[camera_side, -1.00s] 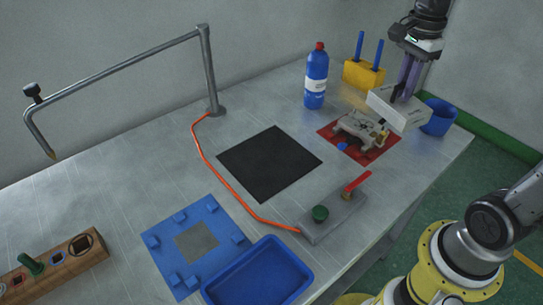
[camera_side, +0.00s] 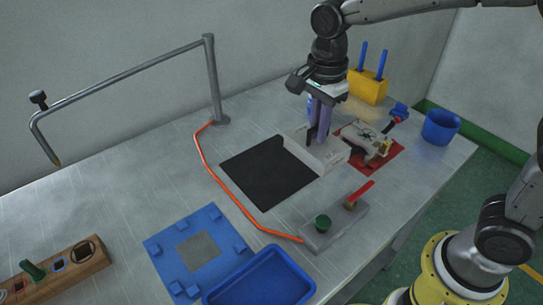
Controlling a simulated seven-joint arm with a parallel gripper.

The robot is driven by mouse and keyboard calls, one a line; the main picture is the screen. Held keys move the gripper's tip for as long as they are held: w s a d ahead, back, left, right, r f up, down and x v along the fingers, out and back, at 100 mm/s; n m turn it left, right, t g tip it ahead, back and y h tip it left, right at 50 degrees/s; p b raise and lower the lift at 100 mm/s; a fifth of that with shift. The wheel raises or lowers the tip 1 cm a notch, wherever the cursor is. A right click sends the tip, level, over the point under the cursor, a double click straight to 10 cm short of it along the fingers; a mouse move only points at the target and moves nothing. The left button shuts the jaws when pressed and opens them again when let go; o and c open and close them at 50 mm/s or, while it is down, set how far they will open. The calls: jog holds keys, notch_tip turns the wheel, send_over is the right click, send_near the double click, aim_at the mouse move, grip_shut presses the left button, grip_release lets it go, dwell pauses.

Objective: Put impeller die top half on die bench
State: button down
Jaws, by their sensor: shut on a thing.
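My gripper (camera_side: 317,140) points down and is shut on a pale grey-white block, which I take to be the impeller die top half (camera_side: 330,157). The block is over the right edge of a black square mat (camera_side: 262,180), left of the red mat; I cannot tell whether it touches the surface. A grey die part with a round patterned face (camera_side: 361,136) sits on the red mat (camera_side: 385,163), partly hidden by the held block. I cannot tell which area is the die bench.
A blue cup (camera_side: 440,127) and a yellow block with blue pegs (camera_side: 368,86) stand behind. A grey valve block with a red lever (camera_side: 335,228) is in front. An orange hose (camera_side: 225,182) runs left of the black mat. A blue tabbed plate (camera_side: 165,243) and blue tray (camera_side: 262,280) lie nearer.

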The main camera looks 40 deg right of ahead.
jog(key=shift+w+a+f, duration=0.5)
jog(key=shift+w+f, duration=1.5)
jog(key=shift+w+a+f, duration=0.45)
jog(key=shift+w+f, duration=1.5)
jog(key=shift+w+a+f, duration=0.5)
jog(key=shift+w+f, duration=1.5)
jog(key=shift+f, duration=0.1)
jog(key=c, duration=1.4)
grip_release()
jog(key=shift+s+f, duration=0.1)
jog(key=shift+f, duration=0.1)
jog(key=o, duration=0.5)
jog(key=shift+r, duration=0.15)
